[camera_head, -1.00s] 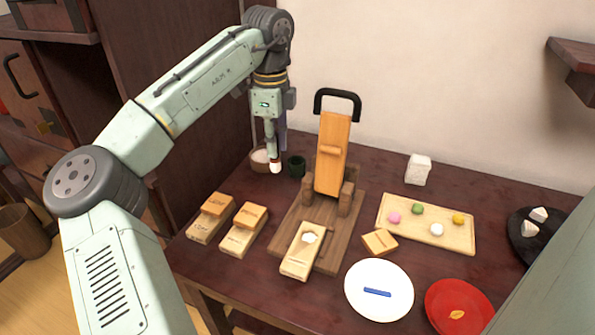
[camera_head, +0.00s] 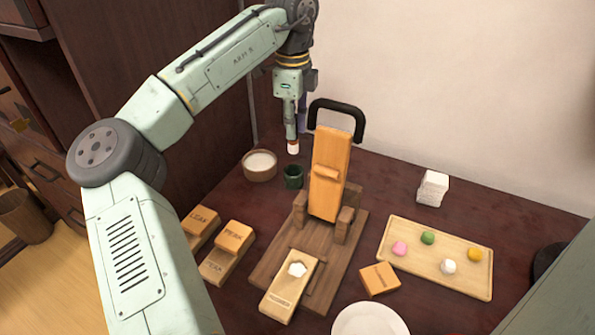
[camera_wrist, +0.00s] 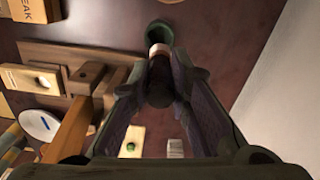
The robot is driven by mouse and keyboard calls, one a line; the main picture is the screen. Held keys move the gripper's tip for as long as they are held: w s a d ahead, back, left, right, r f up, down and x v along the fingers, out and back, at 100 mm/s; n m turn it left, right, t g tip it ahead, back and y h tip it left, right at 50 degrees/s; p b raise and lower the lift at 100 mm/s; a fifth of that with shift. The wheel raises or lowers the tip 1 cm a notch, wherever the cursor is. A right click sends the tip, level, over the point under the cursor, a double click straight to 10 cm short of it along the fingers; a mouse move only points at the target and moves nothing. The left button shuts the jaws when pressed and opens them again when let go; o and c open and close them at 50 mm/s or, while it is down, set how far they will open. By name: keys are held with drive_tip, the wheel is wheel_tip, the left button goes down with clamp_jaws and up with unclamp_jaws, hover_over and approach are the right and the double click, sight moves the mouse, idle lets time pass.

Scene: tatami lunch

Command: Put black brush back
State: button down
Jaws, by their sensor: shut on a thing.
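My gripper (camera_head: 291,118) is shut on the black brush, which points down. In the wrist view the brush (camera_wrist: 158,94) shows a dark handle and a pale band with a reddish edge between my fingers. In the head view its pale lower end (camera_head: 293,148) hangs just above a small dark green cup (camera_head: 293,180), apart from it. The round green cup also shows in the wrist view (camera_wrist: 160,29), just beyond the brush end. The bristles cannot be made out clearly.
A bowl of white powder (camera_head: 259,173) stands left of the cup. A wooden press (camera_head: 326,180) with a black handle stands close on the right. Wooden moulds (camera_head: 226,254), a tray of sweets (camera_head: 470,281) and a white plate (camera_head: 370,322) lie farther forward.

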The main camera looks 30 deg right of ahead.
sight(293, 152)
wheel_tip(293, 152, down, 10)
drive_tip(key=shift+a+r+p, duration=0.1)
drive_tip(key=shift+r+p, duration=0.15)
drive_tip(key=shift+p, duration=0.35)
drive_tip(key=shift+f, duration=0.1)
drive_tip(key=c, duration=1.5)
unclamp_jaws()
wheel_tip(293, 152, up, 12)
drive_tip(key=shift+r+b, duration=0.1)
drive_tip(key=shift+b, duration=0.45)
